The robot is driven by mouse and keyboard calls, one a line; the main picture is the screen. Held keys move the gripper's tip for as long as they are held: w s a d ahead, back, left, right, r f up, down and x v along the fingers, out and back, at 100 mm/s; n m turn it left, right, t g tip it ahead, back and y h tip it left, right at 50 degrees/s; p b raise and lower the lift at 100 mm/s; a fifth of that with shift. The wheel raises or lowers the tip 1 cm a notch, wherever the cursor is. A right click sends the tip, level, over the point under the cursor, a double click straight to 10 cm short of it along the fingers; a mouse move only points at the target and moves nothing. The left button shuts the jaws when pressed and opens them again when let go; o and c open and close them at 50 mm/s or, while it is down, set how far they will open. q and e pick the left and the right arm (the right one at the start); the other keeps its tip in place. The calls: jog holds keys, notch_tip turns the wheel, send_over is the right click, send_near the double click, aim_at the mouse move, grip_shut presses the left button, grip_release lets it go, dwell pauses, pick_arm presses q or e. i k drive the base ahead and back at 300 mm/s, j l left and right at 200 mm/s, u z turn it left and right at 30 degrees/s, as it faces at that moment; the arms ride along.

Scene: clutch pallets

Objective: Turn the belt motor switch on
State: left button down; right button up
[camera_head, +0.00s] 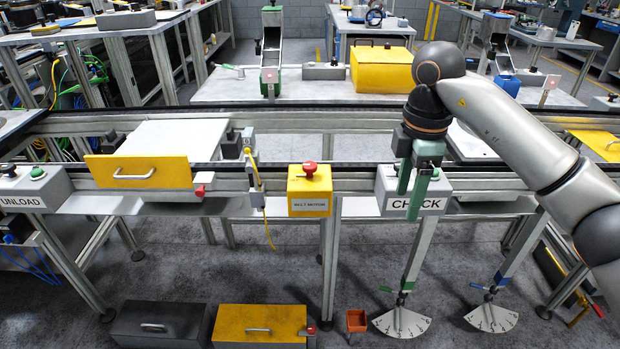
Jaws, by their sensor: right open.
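The belt motor switch is a yellow box (310,195) with a "BELT MOTOR" label on its front, mounted on the near conveyor rail at the middle. A red knob (310,169) stands on its top; I cannot tell its on or off position. My right gripper (411,199) hangs with its green fingers pointing down, to the right of the yellow box and apart from it. It is open, with nothing seen between its fingers. It covers part of the grey CHECK box (440,191). My left gripper is not in view.
A grey UNLOAD box (35,188) with a green button stands at the far left. A pallet with a yellow front (138,171) lies on the conveyor left of the switch. Levers with white dial plates (402,322) hang below at the right. Space directly above the red knob is clear.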

aim_at(309, 168)
jog(key=i+l+u, duration=0.2)
jog(key=u, duration=0.2)
jog(key=i+l+u, duration=0.15)
jog(key=l+u, duration=0.2)
jog(key=l, duration=0.15)
jog(key=i+l+u, duration=0.1)
jog(key=l+u, duration=0.3)
